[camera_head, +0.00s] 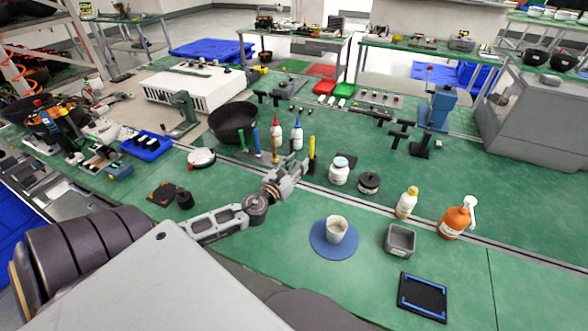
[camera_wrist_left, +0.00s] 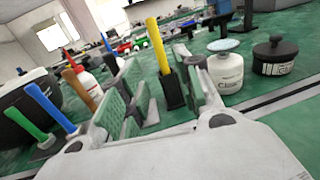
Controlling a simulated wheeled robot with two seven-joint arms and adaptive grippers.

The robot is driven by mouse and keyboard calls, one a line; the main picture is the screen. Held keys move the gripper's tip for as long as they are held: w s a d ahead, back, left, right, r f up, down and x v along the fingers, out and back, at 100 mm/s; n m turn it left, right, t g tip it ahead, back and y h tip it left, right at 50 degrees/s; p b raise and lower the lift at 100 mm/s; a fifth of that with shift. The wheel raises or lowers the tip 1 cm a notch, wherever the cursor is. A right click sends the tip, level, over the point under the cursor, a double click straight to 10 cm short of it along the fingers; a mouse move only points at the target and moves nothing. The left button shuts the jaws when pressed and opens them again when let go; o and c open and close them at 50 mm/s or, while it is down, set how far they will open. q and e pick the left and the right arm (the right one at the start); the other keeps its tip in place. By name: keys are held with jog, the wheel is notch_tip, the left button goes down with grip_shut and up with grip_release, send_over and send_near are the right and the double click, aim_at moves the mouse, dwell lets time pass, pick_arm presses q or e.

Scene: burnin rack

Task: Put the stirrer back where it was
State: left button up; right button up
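Several upright handled tools stand mid-table, and I cannot tell for sure which is the stirrer. One has a yellow handle (camera_head: 312,147) and a black lower part, and it also shows in the left wrist view (camera_wrist_left: 157,46). Nearby are a blue handle (camera_head: 257,140), a brown one (camera_head: 275,148) and a green one (camera_head: 243,138). My left gripper (camera_head: 302,166) is open, and its padded fingers (camera_wrist_left: 163,98) frame the yellow-handled tool in the wrist view. I see no contact with it. A white cup (camera_head: 337,228) stands on a round blue mat (camera_head: 320,242). My right gripper is not in view.
To the right of the gripper stand a white jar (camera_head: 339,173) and a black-lidded jar (camera_head: 369,183). A black bowl (camera_head: 233,121) and two squeeze bottles (camera_head: 297,134) are behind. A grey tray (camera_head: 400,240) and orange bottle (camera_head: 457,219) stand at front right.

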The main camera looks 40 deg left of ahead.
pick_arm(q)
jog(key=shift+s, duration=0.85)
jog(key=shift+r, duration=0.2)
